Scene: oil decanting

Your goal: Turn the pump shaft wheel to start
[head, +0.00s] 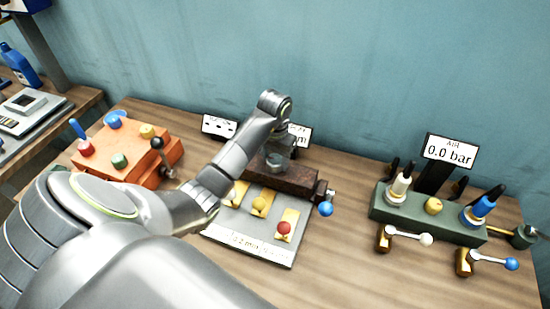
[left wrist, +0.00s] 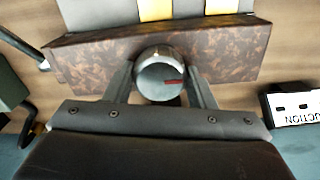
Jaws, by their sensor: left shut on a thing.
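The pump shaft wheel (left wrist: 158,72) is a round grey metal knob with a red mark on its face, on top of a brown, mottled pump block (left wrist: 235,55). In the left wrist view my left gripper (left wrist: 160,84) has one finger on each side of the wheel and is shut on it. In the head view my left arm reaches down over the brown block (head: 301,181), and the left gripper (head: 281,153) is over the wheel (head: 275,163), which is partly hidden. My right gripper is not in view.
A grey plate (head: 262,243) with yellow and red knobs lies in front of the block. An orange box (head: 112,168) stands left, a green valve manifold (head: 452,231) right. The air display (head: 449,152) reads 0.0 bar. The wall stands close behind.

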